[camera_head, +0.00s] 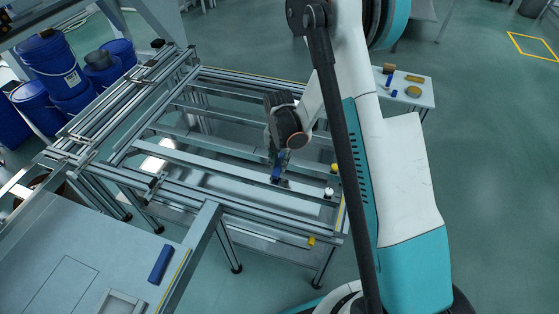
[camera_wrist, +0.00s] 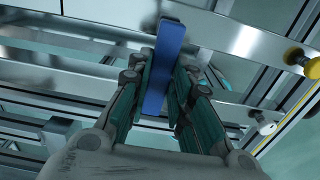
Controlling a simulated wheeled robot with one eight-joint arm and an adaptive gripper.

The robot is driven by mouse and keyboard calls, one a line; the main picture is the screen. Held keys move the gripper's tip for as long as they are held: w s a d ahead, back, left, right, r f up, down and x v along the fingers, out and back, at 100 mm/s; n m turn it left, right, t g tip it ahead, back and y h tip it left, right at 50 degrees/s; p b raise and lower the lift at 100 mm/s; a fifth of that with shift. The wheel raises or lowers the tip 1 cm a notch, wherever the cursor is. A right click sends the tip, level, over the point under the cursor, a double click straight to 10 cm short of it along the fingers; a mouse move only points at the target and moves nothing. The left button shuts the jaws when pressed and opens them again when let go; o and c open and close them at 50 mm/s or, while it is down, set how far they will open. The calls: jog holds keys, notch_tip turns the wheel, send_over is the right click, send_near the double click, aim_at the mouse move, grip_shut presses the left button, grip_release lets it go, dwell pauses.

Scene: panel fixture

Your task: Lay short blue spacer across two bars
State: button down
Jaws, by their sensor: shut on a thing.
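My gripper (camera_head: 277,160) is shut on a blue spacer (camera_wrist: 168,55). In the wrist view the fingers (camera_wrist: 163,82) close on its two sides, and its far end sticks out past the fingertips. In the head view the spacer (camera_head: 276,174) shows as a small blue piece below the gripper, over the fixture. In the wrist view it overlaps an upper metal bar (camera_wrist: 238,40) and reaches down over a second bar (camera_wrist: 90,65). I cannot tell whether it touches either bar.
Another blue block (camera_head: 160,263) lies on the grey table at lower left. A white side table (camera_head: 425,97) at right holds blue and yellow pieces. Yellow (camera_wrist: 294,56) and white (camera_wrist: 266,126) knobs stand beside the bars. Blue barrels (camera_head: 57,65) are at far left.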

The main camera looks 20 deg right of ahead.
aim_at(279, 163)
jog(key=shift+f+b, duration=0.55)
jog(key=shift+f, duration=0.05)
jog(key=c, duration=1.4)
grip_release()
jog(key=shift+o, duration=0.2)
jog(key=shift+r, duration=0.1)
notch_tip(279, 163, up, 12)
